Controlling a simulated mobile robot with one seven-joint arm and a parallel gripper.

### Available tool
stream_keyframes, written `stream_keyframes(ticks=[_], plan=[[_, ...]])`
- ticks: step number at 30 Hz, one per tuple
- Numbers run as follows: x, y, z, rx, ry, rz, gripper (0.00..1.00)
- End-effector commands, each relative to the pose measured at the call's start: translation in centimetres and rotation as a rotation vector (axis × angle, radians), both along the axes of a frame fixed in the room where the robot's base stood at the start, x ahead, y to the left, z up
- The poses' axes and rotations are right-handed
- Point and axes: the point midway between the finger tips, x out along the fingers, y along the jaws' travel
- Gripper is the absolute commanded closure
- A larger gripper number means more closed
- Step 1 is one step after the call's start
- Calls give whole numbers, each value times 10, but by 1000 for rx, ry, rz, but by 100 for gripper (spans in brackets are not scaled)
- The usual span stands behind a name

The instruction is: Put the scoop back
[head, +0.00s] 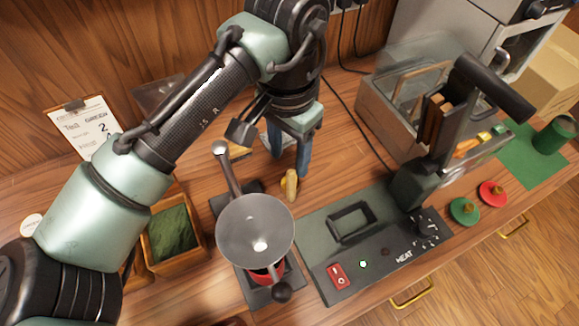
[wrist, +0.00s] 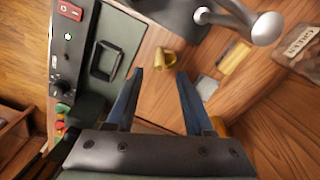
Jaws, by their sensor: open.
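A small brass-coloured piece (head: 290,186), which may be the scoop, sits on the wooden counter behind the dark heat plate. It also shows in the wrist view (wrist: 165,58) as a short cup-like shape, just beyond my fingertips. I cannot make out its handle. My gripper (head: 289,164) points down with its blue fingers apart, behind the brass piece in the head view. In the wrist view my gripper (wrist: 160,73) is open, with bare counter between the fingers. The brass piece appears apart from both fingers.
A metal funnel (head: 255,230) with a lever stands left of the heat plate (head: 318,272). A tall black-handled press (head: 430,150) and a glass-lidded case (head: 385,105) stand right. A clipboard (head: 85,128) leans behind.

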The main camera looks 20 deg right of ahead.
Motion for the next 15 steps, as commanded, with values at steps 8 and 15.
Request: stream_keyframes(ticks=[8, 15], plan=[[0, 0, 46, 0, 0, -3, 47], [-1, 0, 55, 1, 1, -1, 47]])
